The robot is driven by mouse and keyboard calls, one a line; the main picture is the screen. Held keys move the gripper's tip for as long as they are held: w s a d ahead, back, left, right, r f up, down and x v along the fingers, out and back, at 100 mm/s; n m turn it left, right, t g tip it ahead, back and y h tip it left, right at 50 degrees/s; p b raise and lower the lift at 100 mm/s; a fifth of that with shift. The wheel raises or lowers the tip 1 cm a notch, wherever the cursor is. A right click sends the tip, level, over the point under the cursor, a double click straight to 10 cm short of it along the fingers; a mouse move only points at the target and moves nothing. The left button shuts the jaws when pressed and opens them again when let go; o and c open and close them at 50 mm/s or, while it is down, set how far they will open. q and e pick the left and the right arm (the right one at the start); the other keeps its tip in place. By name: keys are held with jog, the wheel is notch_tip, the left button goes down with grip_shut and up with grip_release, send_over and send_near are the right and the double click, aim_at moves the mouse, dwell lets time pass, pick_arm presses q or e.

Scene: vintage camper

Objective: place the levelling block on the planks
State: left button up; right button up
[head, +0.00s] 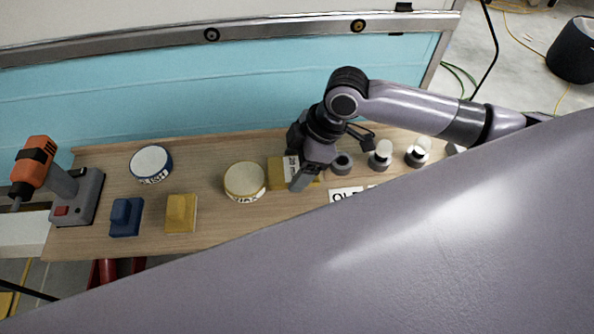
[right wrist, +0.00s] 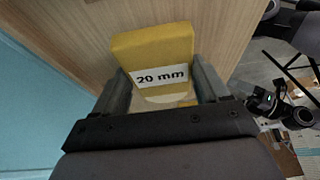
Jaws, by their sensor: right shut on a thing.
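My right gripper (head: 298,178) is over the wooden planks (head: 215,220), which form a long work surface. It is shut on a yellow levelling block (head: 277,173). In the right wrist view the block (right wrist: 152,48) sits between the two fingers (right wrist: 168,95), with a white "20 mm" label facing the camera. Wood grain shows behind it. I cannot tell whether the block touches the planks or hangs just above them. A second yellow block (head: 181,213) lies on the planks further left.
On the planks stand a yellow-rimmed tin (head: 245,181), a blue-rimmed tin (head: 151,163), a blue block (head: 126,217), and small bulbs (head: 381,154) in holders at right. An orange drill (head: 36,160) is at the left end. The turquoise camper wall (head: 180,100) runs behind.

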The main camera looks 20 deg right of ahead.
jog(key=shift+f, duration=1.45)
jog(key=o, duration=1.1)
jog(key=shift+f, duration=0.15)
